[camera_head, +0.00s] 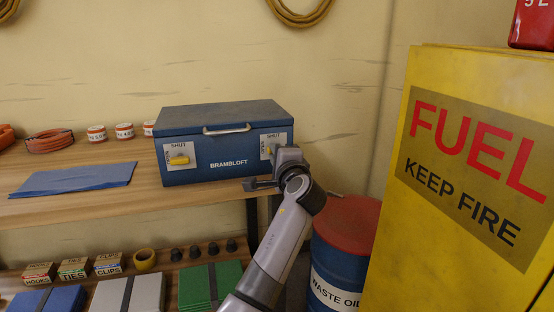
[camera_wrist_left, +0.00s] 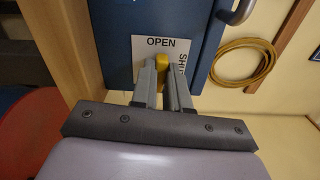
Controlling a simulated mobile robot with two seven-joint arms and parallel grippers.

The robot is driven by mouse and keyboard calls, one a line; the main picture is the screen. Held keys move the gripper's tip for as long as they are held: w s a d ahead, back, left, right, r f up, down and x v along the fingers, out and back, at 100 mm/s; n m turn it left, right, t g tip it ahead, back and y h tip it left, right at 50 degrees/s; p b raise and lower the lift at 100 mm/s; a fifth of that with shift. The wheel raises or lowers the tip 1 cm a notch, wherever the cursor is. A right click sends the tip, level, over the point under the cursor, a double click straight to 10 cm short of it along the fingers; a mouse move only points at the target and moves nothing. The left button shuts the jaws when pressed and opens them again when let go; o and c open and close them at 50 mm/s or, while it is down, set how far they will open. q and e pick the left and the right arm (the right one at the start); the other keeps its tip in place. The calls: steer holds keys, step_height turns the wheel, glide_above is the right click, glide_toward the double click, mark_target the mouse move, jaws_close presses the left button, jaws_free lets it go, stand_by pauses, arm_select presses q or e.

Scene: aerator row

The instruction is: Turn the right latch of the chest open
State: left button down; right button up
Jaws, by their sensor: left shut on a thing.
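The blue chest (camera_head: 225,143) stands shut on the wooden table, with a grey handle on its lid edge. Its right latch plate (camera_head: 284,136) is partly covered by my left gripper, which is up against the chest's front right. In the left wrist view, the yellow handle of the right latch (camera_wrist_left: 162,60) sits between the fingers of my left gripper (camera_wrist_left: 162,75), which is shut on it. OPEN reads above it there and SHUT to its right. Most of the handle is hidden, so I cannot tell its exact angle. The left latch (camera_head: 179,160) lies about level. My right gripper is not in view.
A blue folded sheet (camera_head: 75,179) lies left of the chest. A red-topped waste oil drum (camera_head: 345,222) and a tall yellow fuel cabinet (camera_head: 470,180) stand close on the right. Boxes and several small items fill the lower shelf. The table front before the chest is narrow.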

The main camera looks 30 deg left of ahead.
arm_select(q)
steer(key=shift+f+n, duration=0.15)
steer(key=shift+n, duration=0.35)
steer(key=c, duration=1.1)
jaws_free()
steer(key=v, duration=0.7)
steer(key=shift+s+d, duration=0.1)
